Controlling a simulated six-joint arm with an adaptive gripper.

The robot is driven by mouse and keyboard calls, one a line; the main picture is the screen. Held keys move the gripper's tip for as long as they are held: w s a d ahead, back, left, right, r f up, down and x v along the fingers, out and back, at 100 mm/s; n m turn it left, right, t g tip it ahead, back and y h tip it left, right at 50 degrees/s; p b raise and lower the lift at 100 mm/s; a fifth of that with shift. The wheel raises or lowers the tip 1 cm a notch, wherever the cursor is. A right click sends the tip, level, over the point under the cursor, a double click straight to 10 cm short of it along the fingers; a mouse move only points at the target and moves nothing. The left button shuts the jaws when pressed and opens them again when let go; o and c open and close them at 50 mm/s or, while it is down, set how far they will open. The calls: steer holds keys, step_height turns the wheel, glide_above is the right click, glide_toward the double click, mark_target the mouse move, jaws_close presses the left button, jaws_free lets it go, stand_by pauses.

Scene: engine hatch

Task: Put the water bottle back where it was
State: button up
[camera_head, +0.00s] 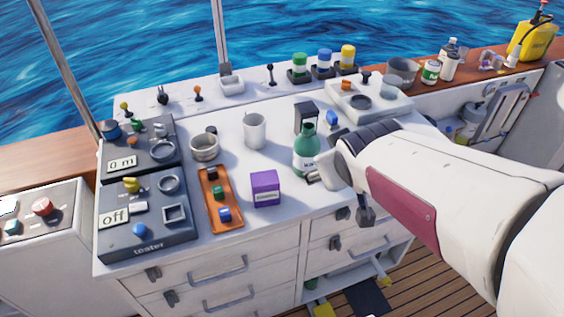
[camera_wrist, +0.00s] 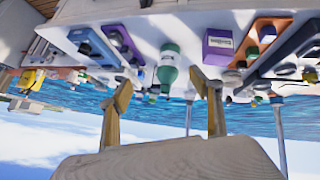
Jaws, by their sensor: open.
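The green water bottle (camera_head: 307,150) with a white label stands upright on the white counter, right of the purple box. My gripper (camera_head: 318,176) is beside the bottle's lower right side; in the head view it is mostly hidden by my wrist.
A purple box (camera_head: 265,189), an orange tray (camera_head: 220,198) with coloured blocks and a white mug (camera_head: 254,130) stand to the left. A dark holder (camera_head: 306,116) is behind the bottle. Control panels (camera_head: 147,217) fill the left end.

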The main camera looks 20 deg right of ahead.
steer(key=s+a+r+g+y, duration=0.2)
steer(key=s+a+y, duration=0.1)
steer(key=s+a, duration=0.8)
steer(key=s, duration=0.2)
steer(key=shift+s+m, duration=0.3)
steer(key=shift+m, duration=0.1)
